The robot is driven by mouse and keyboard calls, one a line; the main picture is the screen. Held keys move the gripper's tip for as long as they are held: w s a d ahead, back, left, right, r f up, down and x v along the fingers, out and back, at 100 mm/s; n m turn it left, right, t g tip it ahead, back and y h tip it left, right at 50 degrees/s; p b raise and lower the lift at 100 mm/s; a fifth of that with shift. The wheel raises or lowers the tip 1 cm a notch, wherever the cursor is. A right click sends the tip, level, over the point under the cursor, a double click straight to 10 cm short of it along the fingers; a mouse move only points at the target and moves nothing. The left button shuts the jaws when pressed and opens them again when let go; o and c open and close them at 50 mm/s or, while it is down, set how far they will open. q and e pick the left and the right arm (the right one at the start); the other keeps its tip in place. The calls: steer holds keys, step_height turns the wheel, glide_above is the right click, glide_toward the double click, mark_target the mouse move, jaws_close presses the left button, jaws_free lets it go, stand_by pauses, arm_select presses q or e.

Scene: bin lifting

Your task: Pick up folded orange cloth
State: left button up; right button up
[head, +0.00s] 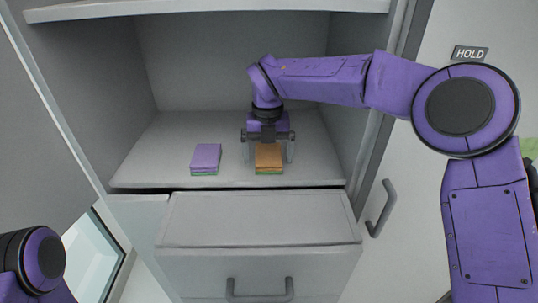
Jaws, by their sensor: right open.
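The folded orange cloth (268,157) lies on the shelf of an open cabinet, near its front edge, with a green layer (269,171) under it. My right gripper (268,152) points down over the cloth. It is open, with one pale finger at each side of the cloth. I cannot tell whether the fingers touch it. My left gripper is not in view; only part of my left arm shows at the lower left.
A folded purple cloth (206,157) on a green layer lies to the left on the same shelf (150,170). Cabinet side walls and an upper shelf (200,8) surround the space. Below is a drawer with a handle (260,290). A "HOLD" sign (470,53) is at right.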

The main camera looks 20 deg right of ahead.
mark_target(269, 158)
steer(key=shift+f, duration=0.15)
steer(key=c, duration=1.1)
steer(key=shift+r, duration=0.2)
steer(key=shift+r+b, duration=0.3)
steer(key=shift+r, duration=0.35)
steer(key=shift+s+r+b, duration=0.4)
steer(key=shift+r+b, duration=0.2)
steer(key=shift+r, duration=0.2)
steer(key=s+a+b, duration=0.4)
steer(key=s+b, duration=0.2)
steer(key=s, duration=1.1)
steer(key=shift+r+b, duration=0.2)
steer(key=shift+b, duration=0.2)
